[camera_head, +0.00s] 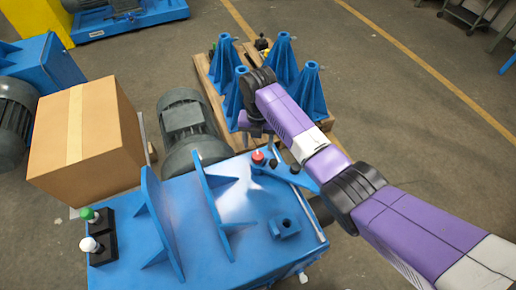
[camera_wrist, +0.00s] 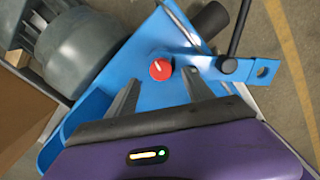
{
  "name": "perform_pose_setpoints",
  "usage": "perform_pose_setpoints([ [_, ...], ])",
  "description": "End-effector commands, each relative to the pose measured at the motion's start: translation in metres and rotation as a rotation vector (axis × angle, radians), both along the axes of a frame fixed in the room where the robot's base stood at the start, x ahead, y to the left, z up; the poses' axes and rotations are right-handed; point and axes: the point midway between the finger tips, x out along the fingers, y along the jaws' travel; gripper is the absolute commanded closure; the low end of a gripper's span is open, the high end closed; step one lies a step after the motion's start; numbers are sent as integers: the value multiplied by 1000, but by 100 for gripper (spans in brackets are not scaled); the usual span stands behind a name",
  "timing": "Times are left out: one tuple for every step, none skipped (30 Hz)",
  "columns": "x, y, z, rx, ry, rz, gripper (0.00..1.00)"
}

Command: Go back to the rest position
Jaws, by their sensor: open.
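My gripper (camera_wrist: 160,77) is open and empty in the wrist view, its two dark fingers spread apart. Between the fingertips a red knob (camera_wrist: 160,70) shows on a blue part of the machine; whether the fingers are level with it or above it I cannot tell. In the head view my purple arm reaches from the lower right over the blue machine (camera_head: 140,225). The red knob (camera_head: 257,157) is seen there on the machine's far edge. My fingers are mostly hidden behind the wrist in that view.
A grey motor (camera_head: 185,125) sits beside a cardboard box (camera_head: 85,140) at left. Blue pedestals (camera_head: 283,60) stand on a wooden pallet behind my arm. Green (camera_head: 88,214) and white (camera_head: 88,244) knobs are at the machine's left. Open floor (camera_head: 400,110) lies right.

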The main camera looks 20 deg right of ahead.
Motion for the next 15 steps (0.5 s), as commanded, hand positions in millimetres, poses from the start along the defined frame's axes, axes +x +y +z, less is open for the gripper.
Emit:
perform_pose_setpoints([
  [1,0,7,0,-2,0,40],
  [1,0,10,0,-2,0,40],
  [1,0,14,0,-2,0,40],
  [1,0,16,-1,-1,0,40],
  [0,0,18,-1,-1,0,40],
  [0,0,19,-1,-1,1,40],
  [0,0,20,-1,-1,1,40],
  [0,0,21,-1,-1,1,40],
  [0,0,21,0,0,1,40],
  [0,0,21,0,0,1,40],
  [0,0,21,0,0,1,40],
  [0,0,21,0,0,1,40],
  [0,0,21,0,0,1,40],
  [0,0,21,0,0,1,40],
  [0,0,21,0,0,1,40],
])
